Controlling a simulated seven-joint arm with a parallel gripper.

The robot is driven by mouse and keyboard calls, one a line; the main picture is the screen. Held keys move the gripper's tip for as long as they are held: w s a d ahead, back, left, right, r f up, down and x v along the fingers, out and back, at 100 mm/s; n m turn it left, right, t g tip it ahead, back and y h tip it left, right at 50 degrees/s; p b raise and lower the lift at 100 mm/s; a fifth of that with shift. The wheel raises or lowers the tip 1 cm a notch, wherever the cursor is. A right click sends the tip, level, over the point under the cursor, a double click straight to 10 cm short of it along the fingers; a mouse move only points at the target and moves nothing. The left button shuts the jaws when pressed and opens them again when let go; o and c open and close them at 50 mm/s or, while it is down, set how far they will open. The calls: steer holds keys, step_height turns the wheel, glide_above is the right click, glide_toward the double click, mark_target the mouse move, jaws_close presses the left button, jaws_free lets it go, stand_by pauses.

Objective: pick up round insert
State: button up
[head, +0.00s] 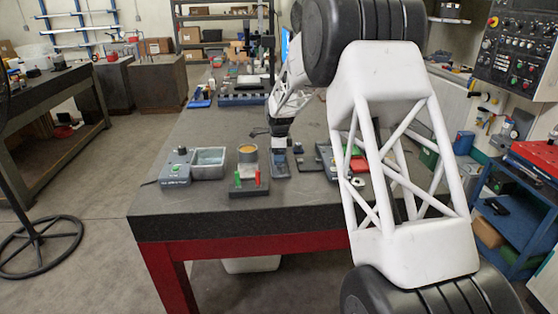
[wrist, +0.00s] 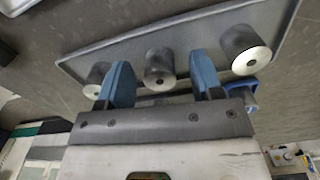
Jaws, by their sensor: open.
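In the wrist view three round metal inserts stand in a row on a grey plate (wrist: 205,35): a left insert (wrist: 97,79), a middle insert (wrist: 160,68) and a right insert (wrist: 245,50). They are dark cylinders with bright end faces and a small centre hole. My gripper (wrist: 162,72) is open, its two blue fingers on either side of the middle insert with visible gaps. The left finger lies close to the left insert; whether they touch is unclear. In the head view my gripper (head: 280,147) is low over the table, and the inserts cannot be made out.
On the dark table (head: 190,212) stand a grey box with a button (head: 178,168), an open grey bin (head: 209,163), a round cup (head: 248,155) and a block with green and red pegs (head: 249,185). Flat dark parts (head: 311,162) lie right of my gripper. The front-left table is clear.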

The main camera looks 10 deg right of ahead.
steer(key=shift+f, duration=0.2)
stand_by(0.4)
steer(key=c, duration=1.1)
steer(key=shift+r, duration=0.15)
steer(key=shift+r, duration=0.85)
steer(key=shift+s+r, duration=0.1)
steer(key=shift+r, duration=0.8)
steer(key=s, duration=0.5)
steer(key=s+d+r, duration=0.1)
steer(key=s, duration=0.9)
steer(key=shift+s+d+r, duration=0.15)
steer(key=shift+s, duration=0.2)
